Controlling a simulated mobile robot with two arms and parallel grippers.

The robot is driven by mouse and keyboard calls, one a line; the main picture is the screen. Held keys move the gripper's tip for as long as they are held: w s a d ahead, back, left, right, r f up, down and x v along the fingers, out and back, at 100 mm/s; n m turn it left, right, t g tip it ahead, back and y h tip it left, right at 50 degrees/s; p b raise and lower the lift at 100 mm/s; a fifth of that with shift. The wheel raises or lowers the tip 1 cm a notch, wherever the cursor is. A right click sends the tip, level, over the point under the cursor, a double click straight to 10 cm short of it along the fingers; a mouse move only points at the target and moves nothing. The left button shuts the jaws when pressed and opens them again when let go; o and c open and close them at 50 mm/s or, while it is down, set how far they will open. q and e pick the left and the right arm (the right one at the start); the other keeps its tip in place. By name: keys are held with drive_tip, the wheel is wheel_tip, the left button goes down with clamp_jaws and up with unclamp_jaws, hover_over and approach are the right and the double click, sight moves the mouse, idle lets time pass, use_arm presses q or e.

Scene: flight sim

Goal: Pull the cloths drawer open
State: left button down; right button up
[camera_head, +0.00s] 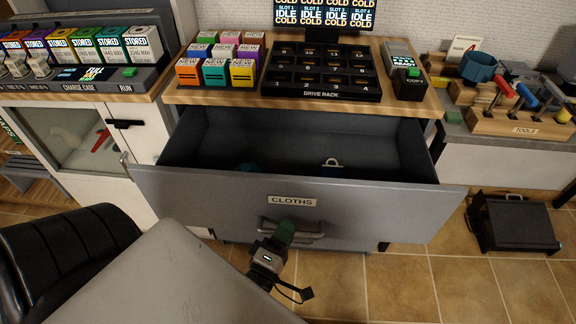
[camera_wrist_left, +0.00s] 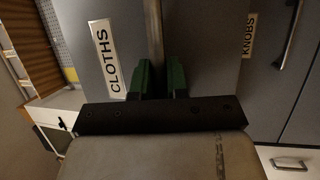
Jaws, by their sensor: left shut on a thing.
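The cloths drawer (camera_head: 300,190) has a grey front with a CLOTHS label (camera_head: 291,202) and stands pulled out from under the wooden counter, its inside in view. The label also shows in the left wrist view (camera_wrist_left: 107,60). A blue item (camera_head: 332,168) with a light loop lies in the drawer. A dark round item, hard to make out, shows behind the front. My left gripper (camera_head: 284,232) is at the drawer's metal handle (camera_head: 308,233), its green fingers shut around the bar. The bar runs between the fingers in the left wrist view (camera_wrist_left: 158,75). My right gripper is not in view.
Colored boxes labeled NEW (camera_head: 216,72) and a black drive rack (camera_head: 322,92) stand on the counter above. A black case (camera_head: 512,222) lies on the tiled floor at right. A white cabinet stands at left. A KNOBS label (camera_wrist_left: 249,36) marks a neighboring front.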

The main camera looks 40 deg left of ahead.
use_arm(q)
drive_tip(key=shift+s+d, duration=0.35)
drive_tip(key=shift+s, duration=0.25)
drive_tip(key=shift+s+d, duration=0.35)
drive_tip(key=shift+s, duration=0.2)
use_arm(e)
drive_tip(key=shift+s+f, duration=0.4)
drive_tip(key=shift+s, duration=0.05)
use_arm(q)
drive_tip(key=c, duration=1.4)
unclamp_jaws()
drive_tip(key=v, duration=1)
drive_tip(key=shift+s+f, duration=0.1)
drive_tip(key=shift+s, duration=0.3)
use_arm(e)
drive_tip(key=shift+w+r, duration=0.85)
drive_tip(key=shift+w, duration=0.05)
